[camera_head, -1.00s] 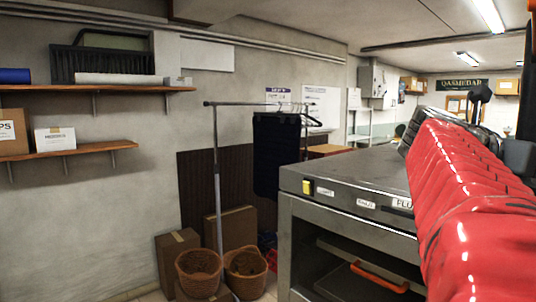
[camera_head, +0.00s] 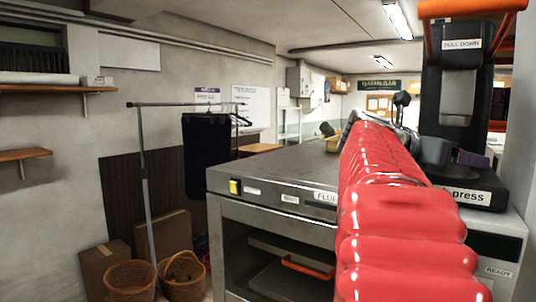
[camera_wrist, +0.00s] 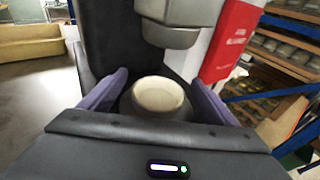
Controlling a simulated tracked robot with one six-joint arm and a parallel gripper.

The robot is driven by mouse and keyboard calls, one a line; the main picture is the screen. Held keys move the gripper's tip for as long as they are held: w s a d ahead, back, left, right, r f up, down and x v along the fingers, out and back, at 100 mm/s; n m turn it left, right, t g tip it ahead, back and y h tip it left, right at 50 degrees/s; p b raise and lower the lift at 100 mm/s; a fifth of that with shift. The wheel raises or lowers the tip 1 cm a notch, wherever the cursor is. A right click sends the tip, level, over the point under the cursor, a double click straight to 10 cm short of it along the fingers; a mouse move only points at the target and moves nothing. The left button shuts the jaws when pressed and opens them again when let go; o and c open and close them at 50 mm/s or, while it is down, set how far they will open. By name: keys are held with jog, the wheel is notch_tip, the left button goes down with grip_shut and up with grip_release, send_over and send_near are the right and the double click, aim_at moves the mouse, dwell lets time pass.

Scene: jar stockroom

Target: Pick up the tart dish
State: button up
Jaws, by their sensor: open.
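A round cream dish, seemingly the tart dish (camera_wrist: 158,95), sits on a dark round base in the wrist view, under a grey metal press head (camera_wrist: 172,32). My gripper (camera_wrist: 159,79) is open, with one purple finger on each side of the dish. I see a gap on both sides, and the dish's lower part is partly hidden by the gripper body. In the head view the black press (camera_head: 459,85), labelled "press", stands on the counter at the right. A purple finger shows at its base; the dish is not clearly visible there.
A grey oven (camera_head: 270,210) with an orange handle stands left of my red arm. A clothes rack (camera_head: 145,180) and wicker baskets (camera_head: 130,281) are farther left. In the wrist view, a red panel (camera_wrist: 233,40) and loaded shelves (camera_wrist: 285,60) are at the right.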

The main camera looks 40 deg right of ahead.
jog(key=shift+c, duration=0.2)
jog(key=c, duration=1.5)
jog(key=shift+r, duration=0.1)
jog(key=shift+r, duration=1.5)
jog(key=shift+a+r, duration=0.1)
jog(key=shift+r, duration=0.15)
jog(key=f+v, duration=0.1)
jog(key=v, duration=0.4)
jog(key=f+v, duration=0.1)
jog(key=v, duration=0.5)
jog(key=f+v, duration=0.1)
jog(key=v, duration=0.5)
jog(key=shift+w+a+f, duration=0.15)
jog(key=shift+w+a, duration=0.1)
jog(key=shift+a, duration=0.25)
